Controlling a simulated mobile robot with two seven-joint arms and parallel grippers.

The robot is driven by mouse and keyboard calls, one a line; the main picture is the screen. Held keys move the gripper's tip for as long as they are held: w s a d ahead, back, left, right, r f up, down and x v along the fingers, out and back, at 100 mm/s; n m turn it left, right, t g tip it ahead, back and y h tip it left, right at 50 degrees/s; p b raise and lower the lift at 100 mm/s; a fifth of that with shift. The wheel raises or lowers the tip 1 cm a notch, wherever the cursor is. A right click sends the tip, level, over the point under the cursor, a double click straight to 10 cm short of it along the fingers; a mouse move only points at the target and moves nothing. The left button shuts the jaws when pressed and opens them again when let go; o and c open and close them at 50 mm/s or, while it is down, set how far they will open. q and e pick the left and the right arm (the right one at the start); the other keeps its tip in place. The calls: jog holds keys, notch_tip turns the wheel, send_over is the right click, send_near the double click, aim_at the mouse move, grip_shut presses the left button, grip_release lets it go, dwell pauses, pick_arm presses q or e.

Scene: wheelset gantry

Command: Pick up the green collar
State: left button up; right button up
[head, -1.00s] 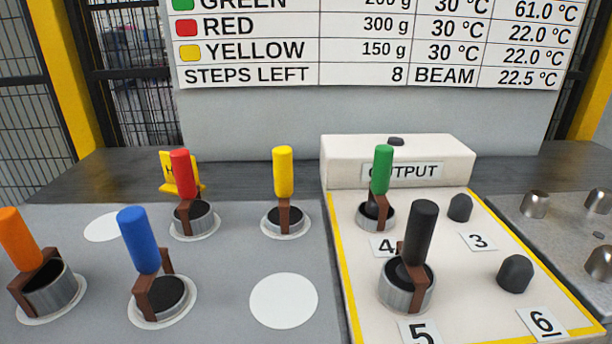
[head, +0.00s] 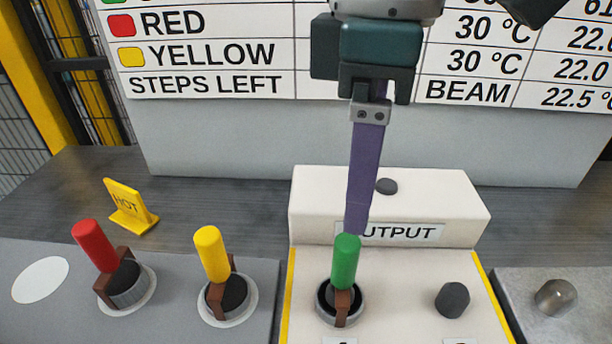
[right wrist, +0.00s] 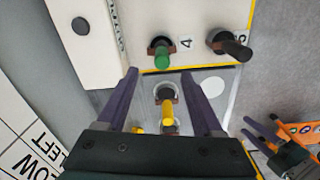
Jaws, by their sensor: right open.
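The green collar (head: 345,262) stands on the output panel, its green handle upright over a dark ring with a brown bracket. It also shows in the right wrist view (right wrist: 162,55), just beyond my fingertips. My right gripper (head: 357,222) hangs above and behind it with purple fingers pointing down. In the head view its near finger hides the other, and the tip ends by the top of the handle. The right wrist view shows the two fingers (right wrist: 159,74) apart and empty. My left gripper (right wrist: 262,135) shows small at the right of that view; its jaw gap is unclear.
The yellow collar (head: 212,255) and red collar (head: 95,246) stand to the left on the grey deck. The black-handled collar (right wrist: 235,48) is beside the green one. The raised OUTPUT block (head: 450,205) and a yellow HOT sign (head: 128,203) stand behind.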

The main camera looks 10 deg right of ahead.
aim_at(349, 241)
jog(key=f, duration=0.3)
jog(key=shift+s+a, duration=0.15)
jog(key=shift+s, duration=0.05)
notch_tip(349, 241, down, 6)
jog(key=shift+w+a, duration=0.1)
grip_shut()
dwell(0.4)
dwell(0.9)
